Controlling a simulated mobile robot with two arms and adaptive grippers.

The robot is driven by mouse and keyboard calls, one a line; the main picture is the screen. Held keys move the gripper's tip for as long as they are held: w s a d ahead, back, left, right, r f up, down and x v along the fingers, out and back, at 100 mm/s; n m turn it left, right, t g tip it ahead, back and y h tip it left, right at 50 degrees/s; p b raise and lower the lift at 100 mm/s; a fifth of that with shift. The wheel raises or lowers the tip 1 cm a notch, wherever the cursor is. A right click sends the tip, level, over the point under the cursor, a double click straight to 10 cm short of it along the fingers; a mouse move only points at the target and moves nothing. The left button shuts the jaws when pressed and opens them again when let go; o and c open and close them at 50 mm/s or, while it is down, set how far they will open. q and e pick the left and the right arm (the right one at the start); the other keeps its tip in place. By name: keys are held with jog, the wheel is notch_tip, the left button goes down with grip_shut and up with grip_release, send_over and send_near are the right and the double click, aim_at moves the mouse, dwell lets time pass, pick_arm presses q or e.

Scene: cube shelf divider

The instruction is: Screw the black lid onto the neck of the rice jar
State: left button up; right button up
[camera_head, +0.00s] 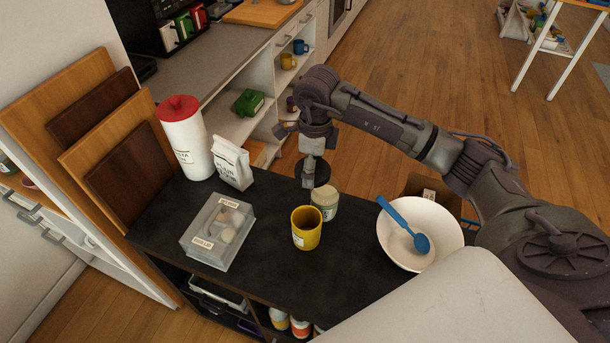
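The jar (325,204), which I take to be the rice jar, stands upright on the dark counter, behind and to the right of a yellow mug. It is pale with a light greenish band, and its label is too small to read. My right gripper (309,172) comes in from the right and points down above and behind the jar. A round black lid (321,172) shows at its fingertips, apart from the jar's top. The fingers seem closed on the lid's near edge, though the contact is partly hidden. My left gripper is not in view.
The yellow mug (306,228) stands close to the jar. A white bowl (440,222) with a blue spoon (408,228) is at right. A clear box (218,231), a flour bag (231,163) and a red-lidded canister (186,143) stand left. The dark counter (270,270) is clear in front.

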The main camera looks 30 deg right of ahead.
aim_at(326, 185)
jog(key=d+m, duration=0.1)
jog(key=m, duration=0.1)
jog(key=w+d+m+p, duration=0.1)
jog(key=m, duration=0.2)
jog(key=d+f+m, duration=0.1)
jog(key=m, duration=0.1)
jog(key=shift+w+d, duration=0.2)
jog(key=shift+d, duration=0.2)
jog(key=m, duration=0.1)
jog(key=d+m, duration=0.1)
jog(key=shift+w+d+f+m+p, duration=0.1)
jog(key=shift+d+f+m+p, duration=0.1)
jog(key=shift+f+m+p, duration=0.15)
jog(key=shift+f+b, duration=2.3)
jog(key=shift+f, duration=0.45)
jog(key=shift+f+b, duration=1.15)
jog(key=shift+f, duration=0.2)
